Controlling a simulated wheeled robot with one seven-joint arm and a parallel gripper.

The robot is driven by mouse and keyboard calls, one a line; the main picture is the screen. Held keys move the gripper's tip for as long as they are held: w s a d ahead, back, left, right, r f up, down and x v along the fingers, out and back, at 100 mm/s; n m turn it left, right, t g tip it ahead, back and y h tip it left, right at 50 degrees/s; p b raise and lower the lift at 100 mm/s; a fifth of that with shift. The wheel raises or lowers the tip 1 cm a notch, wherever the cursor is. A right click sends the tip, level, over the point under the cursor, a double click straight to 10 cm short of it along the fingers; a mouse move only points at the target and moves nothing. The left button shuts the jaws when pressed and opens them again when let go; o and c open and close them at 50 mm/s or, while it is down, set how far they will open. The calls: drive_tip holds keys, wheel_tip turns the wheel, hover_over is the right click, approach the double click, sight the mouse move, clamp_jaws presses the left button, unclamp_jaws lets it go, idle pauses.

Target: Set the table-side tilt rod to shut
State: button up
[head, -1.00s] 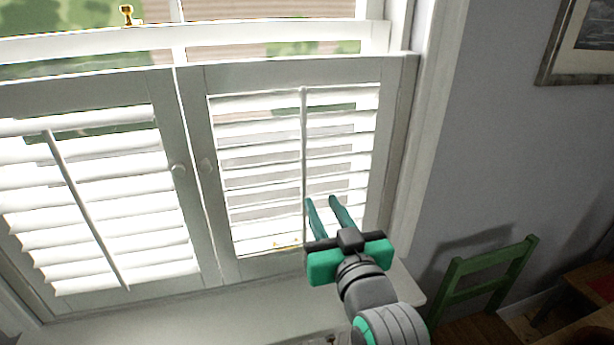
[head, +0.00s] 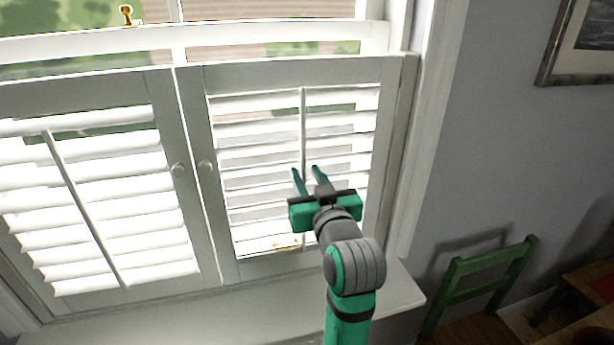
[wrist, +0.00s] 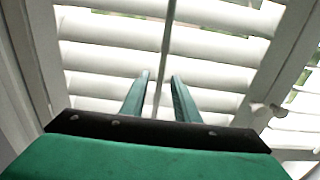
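The right shutter panel (head: 195,110) has a thin white vertical tilt rod (head: 303,125) down the middle of its louvres. Its louvres (head: 255,130) are partly open, with gaps showing the outside. My gripper (head: 306,170) is in front of this rod, its green fingers apart and pointing at the panel. In the wrist view the rod (wrist: 164,50) runs down between the two open fingertips (wrist: 160,76). I cannot tell whether either finger touches it. The gripper's body hides the rod's lower part in the head view.
The left shutter panel (head: 160,90) has its own tilt rod (head: 85,210). A windowsill (head: 240,315) runs below. A green chair (head: 485,270) stands at right by the wall, under a framed picture (head: 582,45).

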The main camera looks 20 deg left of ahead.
drive_tip(key=shift+w, duration=0.1)
clamp_jaws()
drive_tip(key=shift+r, duration=0.65)
unclamp_jaws()
drive_tip(key=shift+a, duration=0.1)
drive_tip(key=v, duration=1.1)
